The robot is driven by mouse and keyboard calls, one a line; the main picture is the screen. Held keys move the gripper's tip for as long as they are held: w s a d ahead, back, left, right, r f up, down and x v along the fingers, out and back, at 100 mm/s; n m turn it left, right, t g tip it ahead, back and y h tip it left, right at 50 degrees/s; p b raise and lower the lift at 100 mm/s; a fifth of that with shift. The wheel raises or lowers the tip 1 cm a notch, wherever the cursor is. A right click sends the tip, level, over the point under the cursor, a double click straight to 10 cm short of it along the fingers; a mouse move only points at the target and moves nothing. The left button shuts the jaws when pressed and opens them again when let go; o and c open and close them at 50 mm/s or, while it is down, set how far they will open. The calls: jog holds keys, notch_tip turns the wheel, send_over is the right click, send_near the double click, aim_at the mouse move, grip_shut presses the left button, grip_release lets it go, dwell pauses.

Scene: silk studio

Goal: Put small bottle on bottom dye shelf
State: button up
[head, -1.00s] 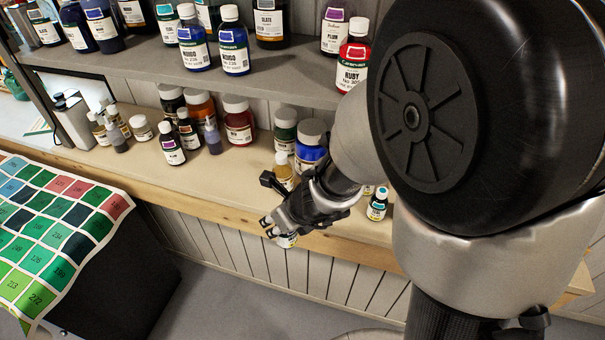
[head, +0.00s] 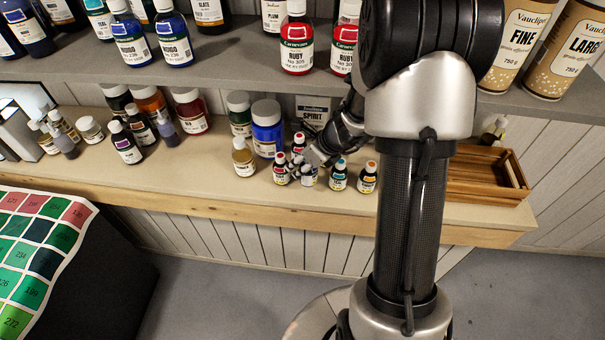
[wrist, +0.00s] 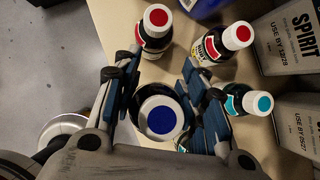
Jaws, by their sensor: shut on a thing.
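My gripper (head: 310,168) is shut on a small bottle (head: 309,178) with a pale cap. In the wrist view my gripper (wrist: 165,98) has a finger on each side of this bottle, and its round blue top (wrist: 161,120) faces the camera. The bottle is at the bottom dye shelf (head: 215,187), in a group of small bottles. Its base is hard to see, so I cannot tell whether it touches the shelf. Two red-topped small bottles (head: 281,170) stand just left of and behind it. A teal-topped one (head: 339,176) stands to its right.
An orange-topped bottle (head: 367,178) and a wooden crate (head: 485,178) are further right. A yellow-brown jar (head: 243,158) and a large blue jar (head: 266,128) stand left. Spirit tins (wrist: 298,40) stand behind. The upper shelf (head: 240,75) overhangs. The shelf front is clear.

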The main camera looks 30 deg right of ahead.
notch_tip(320, 180, down, 5)
jog(key=b, duration=0.3)
jog(key=shift+w+d+f, duration=0.1)
jog(key=shift+f, duration=0.05)
jog(key=shift+d, duration=0.1)
jog(key=o, duration=0.6)
jog(key=shift+f+b, duration=0.1)
jog(key=shift+b, duration=0.2)
jog(key=o, duration=0.5)
jog(key=shift+r, duration=0.2)
